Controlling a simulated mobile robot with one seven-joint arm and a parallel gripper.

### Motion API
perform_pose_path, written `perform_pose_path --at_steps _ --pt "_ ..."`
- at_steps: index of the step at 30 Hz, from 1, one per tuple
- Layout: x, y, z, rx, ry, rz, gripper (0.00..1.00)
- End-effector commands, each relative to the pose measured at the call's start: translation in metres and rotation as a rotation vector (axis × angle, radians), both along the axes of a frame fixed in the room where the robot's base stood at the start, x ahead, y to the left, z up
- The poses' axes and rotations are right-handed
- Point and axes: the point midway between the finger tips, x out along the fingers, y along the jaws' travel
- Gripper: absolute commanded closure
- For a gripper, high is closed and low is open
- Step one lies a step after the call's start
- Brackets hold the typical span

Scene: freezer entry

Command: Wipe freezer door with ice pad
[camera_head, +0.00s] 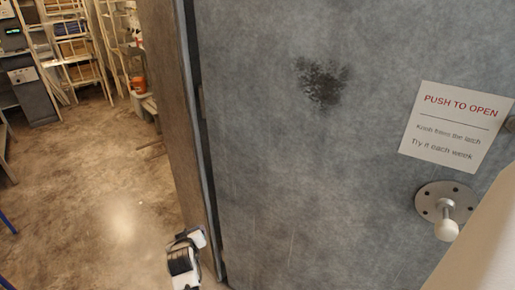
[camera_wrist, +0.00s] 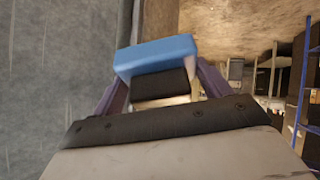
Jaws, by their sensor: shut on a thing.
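The grey freezer door (camera_head: 290,170) fills the middle and right of the head view. It has a dark speckled patch (camera_head: 322,82) on its upper part. In the wrist view the ice pad (camera_wrist: 156,56) shows a blue face and a dark block behind it. My gripper (camera_wrist: 155,84) is shut on the pad, with a purple finger on each side. A grey panel surface (camera_wrist: 65,70) stands at the left of the wrist view, apart from the pad. In the head view part of my arm shows at the bottom; the pad cannot be made out there.
A white sign reading "PUSH TO OPEN" (camera_head: 457,126) and a round latch plate with a white knob (camera_head: 446,211) are on the door's right part. Shelving with boxes (camera_head: 75,45) stands at the back left. The brown floor (camera_head: 100,180) is mostly clear.

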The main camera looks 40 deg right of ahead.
Motion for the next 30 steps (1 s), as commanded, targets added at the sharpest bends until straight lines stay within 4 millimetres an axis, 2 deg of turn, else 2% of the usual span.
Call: perform_pose_path --at_steps 1,5,11,17,21,25,27,30 --pt "0.002 -0.016 0.032 -0.038 -0.053 -0.024 0.42" --pt "0.000 -0.049 0.102 -0.139 -0.177 -0.082 0.42" --pt "-0.020 -0.095 0.211 -0.313 -0.352 -0.188 0.42" --pt "-0.063 -0.129 0.318 -0.490 -0.490 -0.303 0.42" --pt "-0.102 -0.144 0.386 -0.609 -0.555 -0.383 0.42" --pt "-0.137 -0.151 0.434 -0.694 -0.588 -0.442 0.42" --pt "-0.152 -0.152 0.452 -0.725 -0.596 -0.466 0.42" --pt "-0.166 -0.152 0.468 -0.755 -0.603 -0.488 0.42"
